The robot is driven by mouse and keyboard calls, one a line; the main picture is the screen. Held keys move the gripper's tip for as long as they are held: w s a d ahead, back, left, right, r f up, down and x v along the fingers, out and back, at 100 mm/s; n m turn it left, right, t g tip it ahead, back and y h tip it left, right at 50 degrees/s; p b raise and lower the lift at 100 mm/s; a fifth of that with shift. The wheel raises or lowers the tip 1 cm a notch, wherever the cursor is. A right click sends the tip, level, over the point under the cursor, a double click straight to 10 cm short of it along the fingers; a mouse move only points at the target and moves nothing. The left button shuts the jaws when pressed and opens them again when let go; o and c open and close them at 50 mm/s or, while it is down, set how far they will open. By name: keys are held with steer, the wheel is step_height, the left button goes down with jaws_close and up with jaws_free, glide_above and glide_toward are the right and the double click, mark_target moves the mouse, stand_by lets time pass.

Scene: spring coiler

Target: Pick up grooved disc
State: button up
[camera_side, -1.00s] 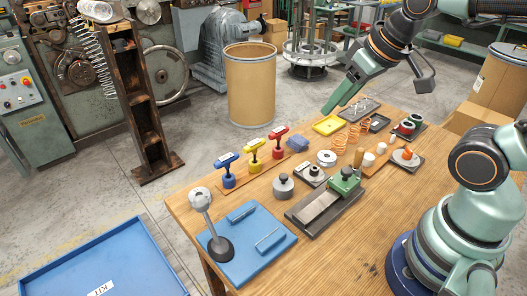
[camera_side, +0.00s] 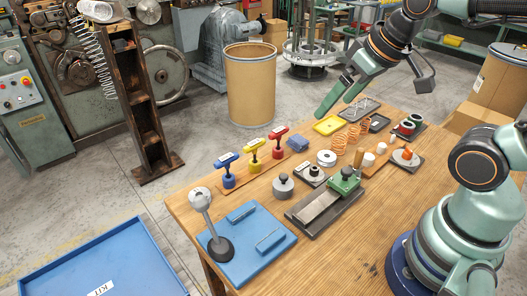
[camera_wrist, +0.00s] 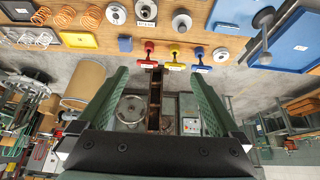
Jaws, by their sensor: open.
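The grooved disc appears to be the silver round piece (camera_side: 326,158) lying on the wooden table, between the orange springs and the small grey plate; its groove is too small to make out. It also shows at the top of the wrist view (camera_wrist: 116,13). My gripper (camera_side: 333,107) is open and empty, up and near the table's far edge, apart from the disc. In the wrist view its two green fingers (camera_wrist: 158,74) stand wide apart with nothing between them.
Orange springs (camera_side: 339,143), a blue block (camera_side: 297,144) and a grey plate with a ring (camera_side: 312,175) stand close around the disc. Red, yellow and blue T-handled tools (camera_side: 254,150) stand to its left. A yellow tray (camera_side: 328,125) lies behind. The table's front middle is clear.

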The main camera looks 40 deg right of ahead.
steer(key=n+g, duration=0.6)
steer(key=n, duration=0.6)
glide_above(328, 152)
steer(key=a, duration=0.2)
step_height(328, 152, down, 12)
steer(key=shift+n, duration=0.3)
steer(key=f, duration=0.8)
steer(key=s+f, duration=0.1)
steer(key=f, duration=0.3)
steer(key=shift+d+f, duration=0.2)
steer(key=shift+f, duration=0.1)
steer(key=shift+c, duration=0.3)
jaws_close()
